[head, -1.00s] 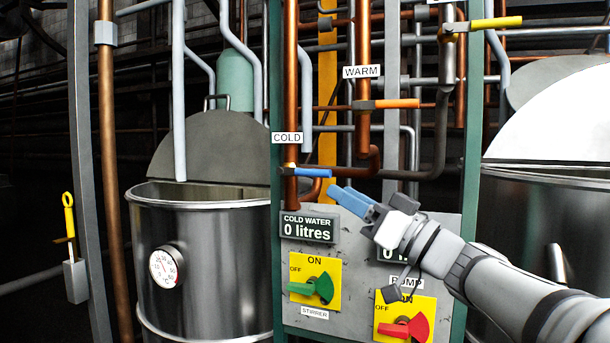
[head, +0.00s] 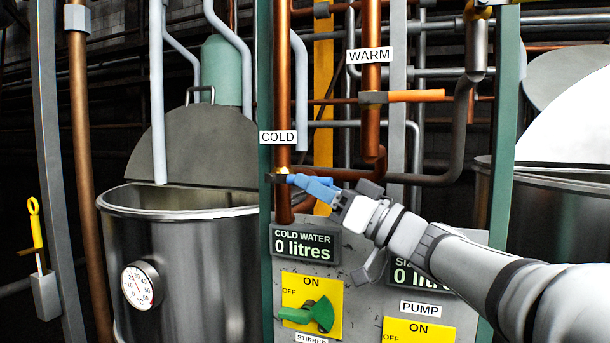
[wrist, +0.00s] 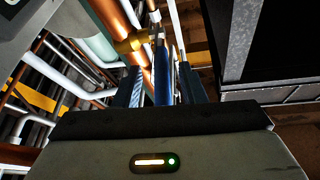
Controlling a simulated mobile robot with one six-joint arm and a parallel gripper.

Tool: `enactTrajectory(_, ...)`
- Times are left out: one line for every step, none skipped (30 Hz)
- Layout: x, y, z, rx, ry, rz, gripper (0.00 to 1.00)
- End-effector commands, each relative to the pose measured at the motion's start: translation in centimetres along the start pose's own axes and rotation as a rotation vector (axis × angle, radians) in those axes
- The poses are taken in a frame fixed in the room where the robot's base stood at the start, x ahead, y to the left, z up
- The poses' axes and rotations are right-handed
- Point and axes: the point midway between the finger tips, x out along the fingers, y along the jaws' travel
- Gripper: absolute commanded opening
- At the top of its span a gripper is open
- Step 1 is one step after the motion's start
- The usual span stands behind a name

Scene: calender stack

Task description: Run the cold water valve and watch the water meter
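My gripper (head: 316,188) is at the lever, reaching in from the right. In the wrist view the blue lever (wrist: 163,85) lies between the two fingers of my gripper (wrist: 160,85), with narrow gaps beside it, so the gripper looks open around it. The water meter (head: 304,244), marked COLD WATER, reads 0 litres.
An orange warm valve lever (head: 416,95) is above and right. A green stirrer switch (head: 310,315) is on the panel below. A second display (head: 408,274) is partly hidden by my arm. A steel vat (head: 195,255) with a dial stands left.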

Motion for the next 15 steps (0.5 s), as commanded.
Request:
enactTrajectory(0.9, -0.1, -0.1, 0.003, -0.001, -0.005, 0.37)
enactTrajectory(1.2, -0.1, 0.0, 0.003, -0.001, -0.005, 0.37)
enactTrajectory(1.6, -0.1, 0.0, 0.002, -0.001, -0.004, 0.37)
enactTrajectory(1.8, -0.1, 0.0, 0.002, -0.001, -0.004, 0.37)
enactTrajectory(2.0, -0.1, 0.1, 0.002, -0.002, -0.005, 0.37)
enactTrajectory(2.2, -0.2, 0.1, 0.002, -0.002, -0.005, 0.37)
enactTrajectory(2.3, -0.2, 0.1, 0.001, -0.001, -0.005, 0.37)
enactTrajectory(2.3, -0.1, 0.1, 0.001, -0.001, -0.005, 0.37)
enactTrajectory(2.4, -0.1, 0.1, 0.001, -0.001, -0.004, 0.37)
enactTrajectory(2.4, -0.1, 0.1, 0.001, -0.001, -0.004, 0.37)
enactTrajectory(2.4, -0.1, 0.1, 0.001, -0.001, -0.004, 0.37)
enactTrajectory(2.4, -0.1, 0.1, 0.001, -0.001, -0.004, 0.37)
enactTrajectory(2.4, -0.1, 0.1, 0.001, -0.001, -0.004, 0.37)
enactTrajectory(2.4, -0.1, 0.1, 0.001, -0.001, -0.004, 0.37)
enactTrajectory(2.4, -0.1, 0.1, 0.001, -0.001, -0.004, 0.36)
